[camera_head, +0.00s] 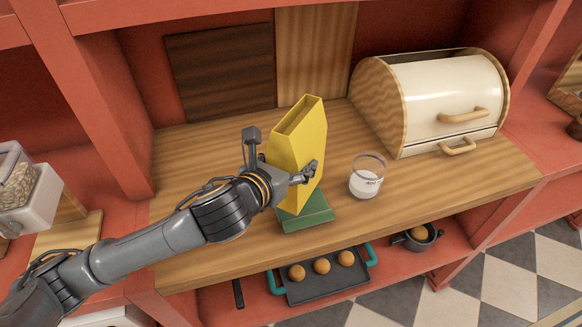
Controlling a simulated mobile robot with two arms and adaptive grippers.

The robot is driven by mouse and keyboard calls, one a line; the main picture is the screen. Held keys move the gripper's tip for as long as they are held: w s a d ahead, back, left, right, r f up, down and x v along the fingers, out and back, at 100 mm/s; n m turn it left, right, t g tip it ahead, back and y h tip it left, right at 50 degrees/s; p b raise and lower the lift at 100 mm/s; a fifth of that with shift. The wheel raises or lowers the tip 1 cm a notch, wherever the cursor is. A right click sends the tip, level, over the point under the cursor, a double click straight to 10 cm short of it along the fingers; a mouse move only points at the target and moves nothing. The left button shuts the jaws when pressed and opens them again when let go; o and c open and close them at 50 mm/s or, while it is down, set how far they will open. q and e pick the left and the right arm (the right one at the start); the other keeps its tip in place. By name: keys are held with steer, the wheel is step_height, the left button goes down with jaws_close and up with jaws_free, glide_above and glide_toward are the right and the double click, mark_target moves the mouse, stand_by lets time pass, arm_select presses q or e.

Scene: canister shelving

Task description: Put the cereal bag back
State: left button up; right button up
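The cereal bag appears to be the tall yellow, open-topped, box-like pack (296,143) standing at the middle of the wooden counter. Its lower end is at a green base (308,219); I cannot tell whether it rests on it or is joined to it. My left gripper (307,172) reaches across its near side from the left. One finger lies against its right face; the other finger is hidden. The gripper looks shut on the yellow pack. My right gripper is not in view.
A glass with white contents (366,181) stands close to the pack's right. A cream bread box (446,95) fills the back right. Dark (222,71) and light (313,52) boards lean behind. A tray with buns (333,287) sits on the shelf below.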

arm_select(q)
step_height(320, 180, down, 2)
steer(key=shift+f, duration=0.1)
steer(key=shift+s+a, duration=0.1)
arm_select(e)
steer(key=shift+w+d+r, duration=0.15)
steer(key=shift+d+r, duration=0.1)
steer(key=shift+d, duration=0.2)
arm_select(q)
steer(key=shift+f, duration=0.1)
steer(key=shift+f, duration=0.25)
steer(key=o, duration=1.4)
steer(key=shift+f, duration=0.1)
